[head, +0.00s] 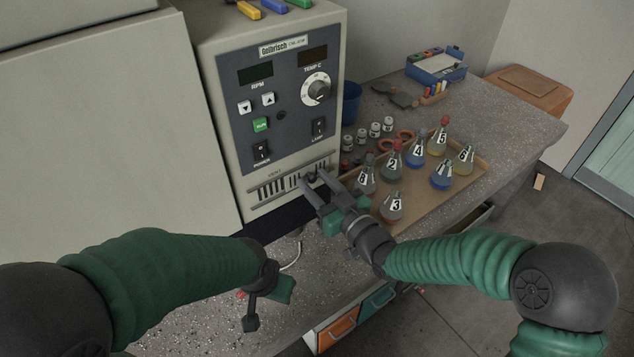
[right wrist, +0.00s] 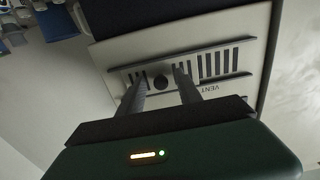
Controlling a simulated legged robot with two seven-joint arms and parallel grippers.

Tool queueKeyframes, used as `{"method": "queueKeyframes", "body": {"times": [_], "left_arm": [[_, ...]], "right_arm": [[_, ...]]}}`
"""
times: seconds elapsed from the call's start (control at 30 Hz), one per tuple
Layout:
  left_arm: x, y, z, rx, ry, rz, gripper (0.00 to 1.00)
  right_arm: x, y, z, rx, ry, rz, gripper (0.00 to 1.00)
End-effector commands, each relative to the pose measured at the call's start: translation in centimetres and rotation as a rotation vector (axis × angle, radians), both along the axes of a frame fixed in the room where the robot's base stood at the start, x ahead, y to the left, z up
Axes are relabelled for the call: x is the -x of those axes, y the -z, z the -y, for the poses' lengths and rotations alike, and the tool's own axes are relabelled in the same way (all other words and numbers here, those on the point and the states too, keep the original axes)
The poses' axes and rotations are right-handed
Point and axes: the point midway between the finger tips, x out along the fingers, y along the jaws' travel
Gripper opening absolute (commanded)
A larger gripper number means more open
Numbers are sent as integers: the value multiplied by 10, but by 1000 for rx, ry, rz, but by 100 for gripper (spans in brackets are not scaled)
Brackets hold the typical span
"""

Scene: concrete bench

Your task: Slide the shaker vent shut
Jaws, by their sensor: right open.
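The shaker (head: 225,110) is a beige cabinet with a dark control panel. Its vent (head: 270,190) is low on the front, with several dark slots showing left of a sliding plate. In the right wrist view the vent (right wrist: 220,63) appears upside down, slots uncovered on the right. The plate's round dark knob (right wrist: 160,82) lies between the fingers of my right gripper (right wrist: 160,76). This gripper (head: 313,181) is open at the vent's right end; contact with the knob cannot be told. My left gripper (head: 265,300) hangs low over the bench front, its jaws unclear.
A cardboard tray (head: 470,190) with several numbered flasks stands just right of my right gripper. Small jars (head: 375,130), a blue cup (head: 351,103) and a blue box (head: 436,67) are behind. Drawers (head: 340,325) show below the bench edge.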

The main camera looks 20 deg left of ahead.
Motion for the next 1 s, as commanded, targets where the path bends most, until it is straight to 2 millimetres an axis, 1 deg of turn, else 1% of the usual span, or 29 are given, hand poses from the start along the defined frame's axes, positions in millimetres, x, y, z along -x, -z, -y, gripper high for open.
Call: {"method": "queueKeyframes", "body": {"times": [0.07, 0.3, 0.37, 0.4, 1.0], "left_arm": [[0, 0, 0, 0, 0, 0, 36], [0, 0, 0, 0, 0, 0, 36], [0, 0, 0, 0, 0, 0, 36], [0, 0, 0, 0, 0, 0, 36], [0, 0, 0, 0, 0, 0, 36]], "right_arm": [[0, 0, 0, 0, 0, 0, 41], [0, 0, 1, 0, 0, 0, 10], [0, 0, 1, 0, 0, 0, 2], [0, 0, 1, 0, 0, 0, 0], [0, 0, 1, 1, 1, -1, 0]]}}
